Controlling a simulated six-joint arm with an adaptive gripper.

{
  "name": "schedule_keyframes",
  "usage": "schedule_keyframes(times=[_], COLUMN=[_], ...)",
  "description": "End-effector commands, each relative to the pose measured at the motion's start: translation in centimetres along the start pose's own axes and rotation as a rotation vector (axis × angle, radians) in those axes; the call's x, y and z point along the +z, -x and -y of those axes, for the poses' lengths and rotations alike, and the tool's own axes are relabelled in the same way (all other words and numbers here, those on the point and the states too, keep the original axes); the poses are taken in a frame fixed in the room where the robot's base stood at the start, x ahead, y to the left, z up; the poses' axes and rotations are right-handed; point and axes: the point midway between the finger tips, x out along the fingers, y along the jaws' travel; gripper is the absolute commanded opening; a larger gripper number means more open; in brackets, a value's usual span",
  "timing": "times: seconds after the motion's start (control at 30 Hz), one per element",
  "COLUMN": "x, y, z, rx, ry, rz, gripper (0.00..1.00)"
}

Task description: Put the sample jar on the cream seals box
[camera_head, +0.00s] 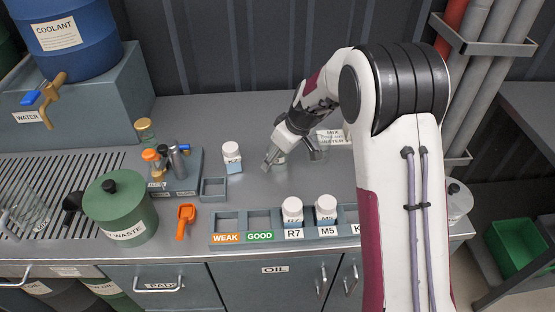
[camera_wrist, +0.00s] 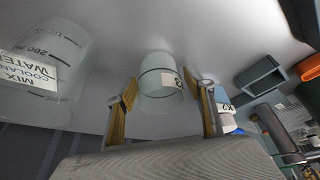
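A small clear glass jar (camera_wrist: 160,84) with a white label stands on the bench between my fingertips in the wrist view; I take it for the sample jar. In the head view this glass jar (camera_head: 279,157) is faint and partly covered by my gripper. My gripper (camera_head: 291,158) is low over the bench, its fingers spread. In the wrist view my gripper (camera_wrist: 168,90) has one finger on each side of the jar, with a gap on the right. I cannot make out a cream seals box in either view.
A mixing beaker (camera_wrist: 45,65) stands close on the left in the wrist view. A white-capped jar (camera_head: 232,156) is left of my gripper. The rack (camera_head: 260,222) in front holds jars R7 (camera_head: 292,211) and M5 (camera_head: 326,209). A green waste pot (camera_head: 121,208) stands left.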

Motion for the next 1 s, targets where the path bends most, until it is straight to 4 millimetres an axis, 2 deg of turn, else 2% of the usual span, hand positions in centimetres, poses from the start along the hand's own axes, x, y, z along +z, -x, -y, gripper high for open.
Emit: schedule_keyframes(times=[0.03, 0.1, 0.2, 0.63, 1.0], x=[0.0, 0.0, 0.0, -0.4, -2.2], y=[0.0, 0.0, 0.0, 0.8, 5.1], z=[0.0, 0.0, 0.0, 0.0, -0.1], rx=[0.000, 0.000, 0.000, 0.000, 0.003], ry=[0.000, 0.000, 0.000, 0.001, 0.002], rz=[0.000, 0.000, 0.000, -0.001, -0.003], gripper=[0.36, 0.18, 0.12, 0.12, 0.12])
